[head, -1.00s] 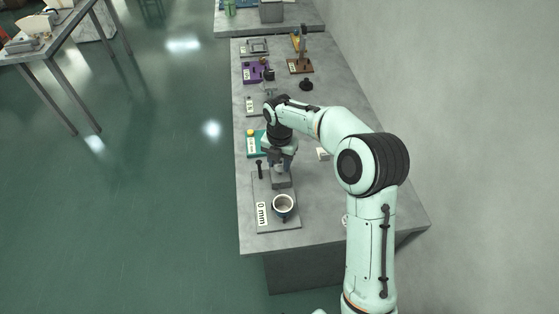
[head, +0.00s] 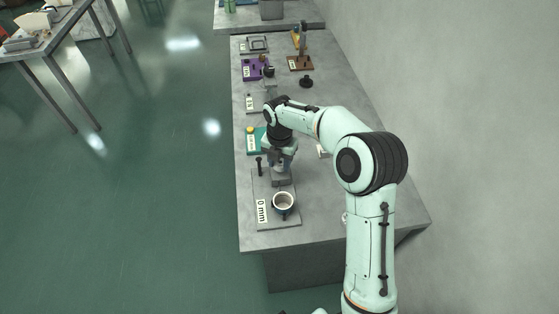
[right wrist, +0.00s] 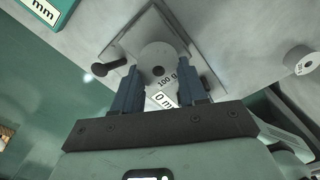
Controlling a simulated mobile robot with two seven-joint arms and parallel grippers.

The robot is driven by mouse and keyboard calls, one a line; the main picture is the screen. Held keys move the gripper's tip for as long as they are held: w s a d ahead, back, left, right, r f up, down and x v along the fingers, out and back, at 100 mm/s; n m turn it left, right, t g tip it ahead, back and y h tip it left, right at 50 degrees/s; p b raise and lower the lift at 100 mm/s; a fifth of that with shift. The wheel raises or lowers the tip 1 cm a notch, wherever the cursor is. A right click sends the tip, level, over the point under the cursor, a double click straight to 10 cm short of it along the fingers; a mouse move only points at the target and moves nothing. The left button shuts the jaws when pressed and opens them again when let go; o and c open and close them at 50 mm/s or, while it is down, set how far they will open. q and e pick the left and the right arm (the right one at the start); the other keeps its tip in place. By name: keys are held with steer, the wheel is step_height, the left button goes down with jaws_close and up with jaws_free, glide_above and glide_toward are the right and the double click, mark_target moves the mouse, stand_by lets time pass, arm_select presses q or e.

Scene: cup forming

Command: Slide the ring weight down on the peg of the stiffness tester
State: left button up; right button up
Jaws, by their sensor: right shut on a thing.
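The ring weight (right wrist: 159,62), a light grey disc marked "100 g", sits between the two fingers of my right gripper (right wrist: 160,88) in the right wrist view. The gripper is shut on it. A small dark spot shows at the disc's middle; I cannot tell how far the peg passes through it. In the head view my right gripper (head: 281,166) is over the tester, behind the cup, and mostly hides the weight. My left gripper is out of view.
A dark knobbed post (head: 259,166) stands on the plate's left side. A teal station (head: 253,141) is just behind the tester. Another light weight (right wrist: 301,61) lies to the right in the wrist view. A purple station (head: 252,71) and a brown stand (head: 300,63) are farther back.

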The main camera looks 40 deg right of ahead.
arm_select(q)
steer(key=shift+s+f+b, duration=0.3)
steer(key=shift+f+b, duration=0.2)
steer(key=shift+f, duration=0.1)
arm_select(e)
steer(key=shift+f, duration=1.25)
stand_by(0.3)
steer(key=o, duration=1.7)
steer(key=shift+c, duration=0.2)
steer(key=shift+r+p, duration=1.45)
steer(key=shift+r, duration=0.95)
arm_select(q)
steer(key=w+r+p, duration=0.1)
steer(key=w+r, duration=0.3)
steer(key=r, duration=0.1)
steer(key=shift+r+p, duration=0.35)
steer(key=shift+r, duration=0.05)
arm_select(e)
steer(key=shift+r, duration=1.65)
